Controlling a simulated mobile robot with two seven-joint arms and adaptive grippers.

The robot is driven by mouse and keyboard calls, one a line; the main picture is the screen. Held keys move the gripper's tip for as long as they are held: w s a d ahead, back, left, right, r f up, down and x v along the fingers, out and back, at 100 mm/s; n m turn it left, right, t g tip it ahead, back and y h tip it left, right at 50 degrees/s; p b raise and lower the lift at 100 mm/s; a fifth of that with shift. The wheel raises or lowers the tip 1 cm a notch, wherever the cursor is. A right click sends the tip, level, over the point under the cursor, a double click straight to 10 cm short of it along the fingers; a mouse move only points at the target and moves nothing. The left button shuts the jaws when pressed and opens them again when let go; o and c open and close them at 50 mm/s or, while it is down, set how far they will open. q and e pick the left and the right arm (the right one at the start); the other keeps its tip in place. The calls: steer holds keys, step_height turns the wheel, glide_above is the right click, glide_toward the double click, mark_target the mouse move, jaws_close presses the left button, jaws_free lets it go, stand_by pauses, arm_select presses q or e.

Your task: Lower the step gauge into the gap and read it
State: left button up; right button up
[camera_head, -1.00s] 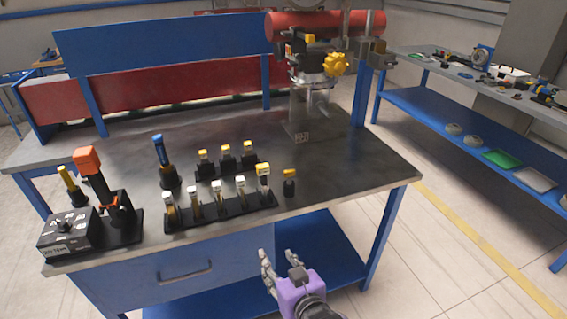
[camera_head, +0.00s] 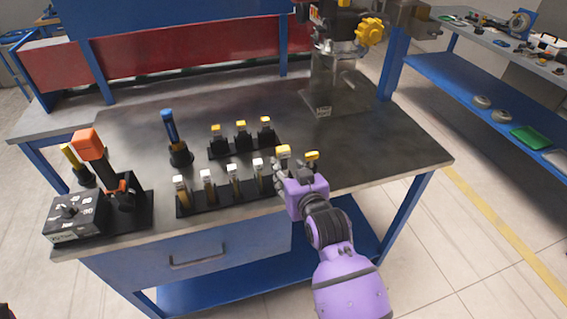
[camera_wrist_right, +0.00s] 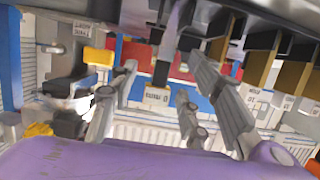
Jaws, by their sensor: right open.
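A front black rack (camera_head: 225,202) on the bench holds a row of upright gauges with pale tags. Its rightmost one, a yellow-topped gauge (camera_head: 283,151), is partly hidden by my right gripper (camera_head: 279,174). I cannot tell by label which is the step gauge. My right gripper is open at the rack's right end. In the right wrist view its fingers (camera_wrist_right: 160,72) stand on both sides of a dark tagged gauge (camera_wrist_right: 157,95); contact is unclear. A fixture (camera_head: 338,70) with a yellow knob (camera_head: 369,31) stands at the back right; no gap is discernible. My left gripper is not in view.
A yellow-topped piece (camera_head: 312,156) stands just right of my right gripper. Behind are a rear rack (camera_head: 240,149) of yellow-topped pieces and a blue-handled tool (camera_head: 170,125). The bench's right part is clear.

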mark_target(283, 166)
steer(key=x, duration=0.2)
steer(key=shift+w, duration=0.35)
jaws_close()
steer(key=shift+r, duration=0.1)
